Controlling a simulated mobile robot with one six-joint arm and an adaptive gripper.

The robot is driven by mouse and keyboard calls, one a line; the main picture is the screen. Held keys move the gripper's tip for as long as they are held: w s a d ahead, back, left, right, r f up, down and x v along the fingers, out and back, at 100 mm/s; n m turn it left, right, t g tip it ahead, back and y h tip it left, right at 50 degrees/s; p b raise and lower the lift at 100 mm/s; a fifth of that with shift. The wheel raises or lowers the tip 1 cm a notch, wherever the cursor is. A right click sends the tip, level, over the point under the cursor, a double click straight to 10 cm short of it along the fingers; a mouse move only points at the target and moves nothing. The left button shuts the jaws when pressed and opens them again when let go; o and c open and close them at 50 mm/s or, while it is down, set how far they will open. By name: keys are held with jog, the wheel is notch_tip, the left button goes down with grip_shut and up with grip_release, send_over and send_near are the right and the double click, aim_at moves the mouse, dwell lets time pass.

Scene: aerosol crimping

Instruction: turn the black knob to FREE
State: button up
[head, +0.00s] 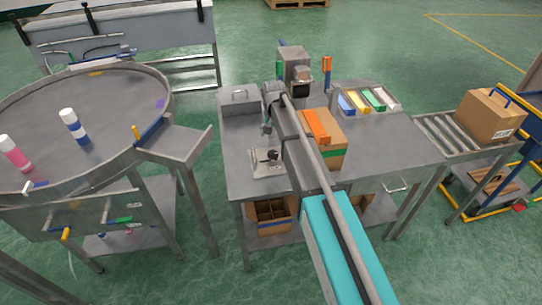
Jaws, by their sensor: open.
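A small light plate (262,170) lies on the grey workbench (240,152), left of my arm. On it sits a small dark part that looks like the black knob (273,155). Its pointer and any FREE marking are too small to read. My gripper (267,130) hangs at the end of my arm above and behind the plate. It looks empty and apart from the knob, though its fingers are small and partly hard to make out.
A grey box (240,103) stands behind the plate, and a machine (295,66) at the bench's back. An open carton (330,155) stands right of my arm, with coloured bins (375,98) beyond. A round table (110,110) with spray cans is at left.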

aim_at(273, 153)
jog(key=shift+f+b, duration=4.5)
jog(key=shift+f, duration=0.3)
jog(key=c, duration=1.1)
